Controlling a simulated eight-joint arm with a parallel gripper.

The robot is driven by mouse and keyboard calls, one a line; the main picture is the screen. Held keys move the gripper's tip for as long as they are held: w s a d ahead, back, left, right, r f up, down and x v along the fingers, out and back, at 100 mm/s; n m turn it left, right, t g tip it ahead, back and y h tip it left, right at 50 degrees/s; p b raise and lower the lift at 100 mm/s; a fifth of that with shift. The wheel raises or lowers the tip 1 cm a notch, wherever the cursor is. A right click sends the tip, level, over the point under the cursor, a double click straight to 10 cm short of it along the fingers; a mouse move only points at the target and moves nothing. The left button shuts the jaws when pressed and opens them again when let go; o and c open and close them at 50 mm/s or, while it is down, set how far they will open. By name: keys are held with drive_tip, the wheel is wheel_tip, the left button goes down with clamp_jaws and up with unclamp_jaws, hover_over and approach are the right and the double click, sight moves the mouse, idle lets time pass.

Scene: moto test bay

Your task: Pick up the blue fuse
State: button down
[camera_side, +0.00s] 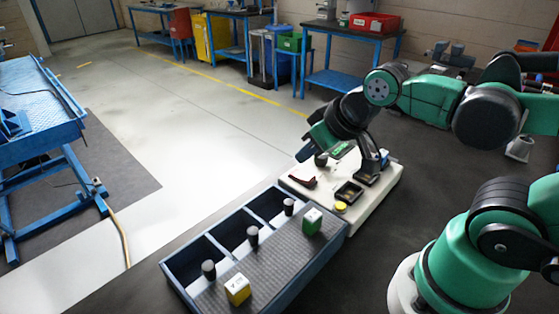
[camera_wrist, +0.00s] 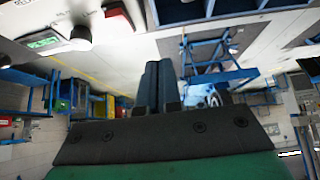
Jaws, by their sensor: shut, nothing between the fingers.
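A small blue and white block (camera_side: 385,156), which looks like the blue fuse, shows at the right back of the white panel (camera_side: 383,195) in the side view. A dark upright part in front hides most of it. I cannot make it out in the wrist view. My gripper (camera_side: 304,154) hangs over the far left edge of the panel, tilted down and left, apart from the block. In the wrist view my gripper (camera_wrist: 157,66) has its two dark fingers together, with nothing between them.
A dark tray (camera_side: 335,247) stands at the panel's left front, with a green block (camera_side: 312,220), a yellow block (camera_side: 237,289) and several dark cylinders. On the panel are a red switch (camera_side: 302,178), a black-rimmed socket (camera_side: 349,191) and a yellow button (camera_side: 340,206).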

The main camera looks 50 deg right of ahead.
idle(0.3)
drive_tip(key=shift+c, duration=2.2)
unclamp_jaws()
drive_tip(key=shift+d, duration=0.1)
drive_tip(key=g, duration=0.7)
hover_over(383, 152)
drive_tip(key=shift+w+a+f, duration=0.1)
drive_tip(key=shift+a+f, duration=0.1)
drive_tip(key=shift+f, duration=0.35)
drive_tip(key=shift+w+a+f, duration=0.1)
drive_tip(key=shift+a+f, duration=0.05)
drive_tip(key=shift+f, duration=0.35)
drive_tip(key=shift+s+d+f, duration=0.1)
drive_tip(key=shift+s+d, duration=0.1)
drive_tip(key=shift+d, duration=0.05)
drive_tip(key=shift+f, duration=2.75)
